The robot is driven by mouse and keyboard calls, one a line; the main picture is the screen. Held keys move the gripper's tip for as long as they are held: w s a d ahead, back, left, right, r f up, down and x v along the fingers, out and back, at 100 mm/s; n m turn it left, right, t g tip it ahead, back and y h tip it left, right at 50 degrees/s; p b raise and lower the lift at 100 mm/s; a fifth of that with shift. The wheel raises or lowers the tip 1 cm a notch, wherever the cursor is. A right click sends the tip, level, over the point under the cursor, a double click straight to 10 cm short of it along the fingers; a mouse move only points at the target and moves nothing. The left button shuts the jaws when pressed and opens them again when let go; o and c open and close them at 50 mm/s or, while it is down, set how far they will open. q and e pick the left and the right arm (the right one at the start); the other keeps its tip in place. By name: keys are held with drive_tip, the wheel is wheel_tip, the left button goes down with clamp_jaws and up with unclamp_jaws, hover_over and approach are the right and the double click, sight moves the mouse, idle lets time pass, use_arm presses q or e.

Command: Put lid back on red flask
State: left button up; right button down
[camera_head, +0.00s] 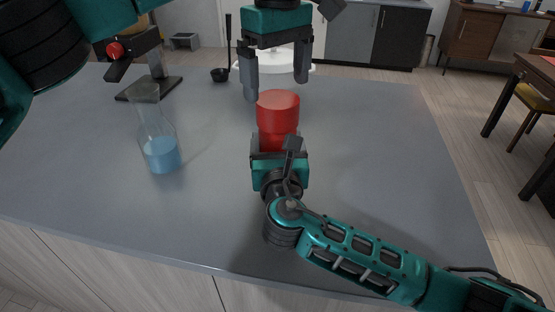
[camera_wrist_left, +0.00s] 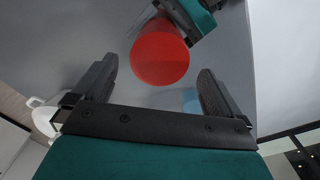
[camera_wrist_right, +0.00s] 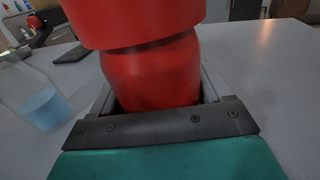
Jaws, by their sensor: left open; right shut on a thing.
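The red flask (camera_head: 278,138) stands upright with its body between the fingers of my right gripper (camera_head: 280,152), which is shut on it. Its wider red lid (camera_head: 278,104) sits on top; in the right wrist view the lid (camera_wrist_right: 135,20) rests over the narrower shoulder of the flask body (camera_wrist_right: 155,75), with a dark seam between. My left gripper (camera_head: 276,90) is open and points down just above and behind the lid, apart from it. In the left wrist view the round lid top (camera_wrist_left: 160,58) shows beyond the open fingers. The flask's base is hidden.
A glass flask with blue liquid (camera_head: 160,148) stands left on the grey counter (camera_head: 380,160). Behind it is a dark stand with a red knob (camera_head: 115,50). A black ladle (camera_head: 222,74) and a white basin (camera_head: 240,72) are at the back. The counter's right side is clear.

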use_arm(q)
wheel_tip(320, 180, up, 6)
drive_tip(key=shift+r, duration=0.15)
use_arm(e)
unclamp_jaws()
idle(0.3)
drive_tip(key=shift+s, duration=0.1)
use_arm(q)
drive_tip(key=shift+r, duration=0.2)
use_arm(e)
drive_tip(key=s, duration=1.2)
drive_tip(key=shift+s+d, duration=0.35)
drive_tip(key=shift+d, duration=0.05)
